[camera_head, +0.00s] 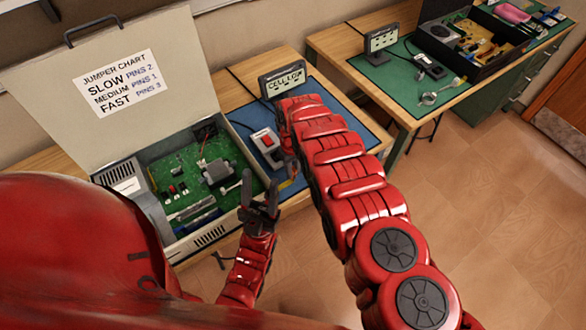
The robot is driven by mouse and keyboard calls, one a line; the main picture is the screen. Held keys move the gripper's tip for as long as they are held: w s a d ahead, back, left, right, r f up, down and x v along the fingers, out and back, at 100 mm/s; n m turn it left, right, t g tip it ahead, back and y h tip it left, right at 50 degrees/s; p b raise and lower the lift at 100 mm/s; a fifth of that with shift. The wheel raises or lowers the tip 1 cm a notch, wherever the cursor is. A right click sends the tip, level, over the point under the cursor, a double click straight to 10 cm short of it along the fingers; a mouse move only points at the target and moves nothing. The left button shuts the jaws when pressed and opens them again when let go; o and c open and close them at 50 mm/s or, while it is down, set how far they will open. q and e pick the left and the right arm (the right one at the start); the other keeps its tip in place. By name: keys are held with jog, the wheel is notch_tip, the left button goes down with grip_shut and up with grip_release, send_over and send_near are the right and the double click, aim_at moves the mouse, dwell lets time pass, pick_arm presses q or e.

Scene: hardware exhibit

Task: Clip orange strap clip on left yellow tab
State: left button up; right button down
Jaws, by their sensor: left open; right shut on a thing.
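My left gripper (260,186) is open and empty, its two dark fingers pointing up in front of the open case's right front corner. My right arm reaches over the blue mat (340,112), and its gripper is mostly hidden behind the arm. A small orange-yellow piece (286,183) shows at the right gripper's end, close to the right of my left gripper. It looks held there, but it is too small to tell its shape. I cannot make out the left yellow tab.
An open grey case (213,243) holds a green circuit board (186,158); its raised lid (182,72) bears a jumper chart. A second bench with a green mat (397,84) stands behind right.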

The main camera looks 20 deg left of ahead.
jog(key=shift+f+b, duration=0.9)
jog(key=shift+f, duration=0.3)
dwell(0.8)
jog(key=c, duration=0.7)
grip_release()
jog(key=o, duration=0.3)
jog(key=shift+r+p, duration=0.5)
jog(key=shift+r, duration=0.2)
jog(key=shift+r+p, duration=0.65)
jog(key=shift+r, duration=0.25)
jog(key=shift+r+p, duration=0.95)
jog(key=shift+r, duration=1.1)
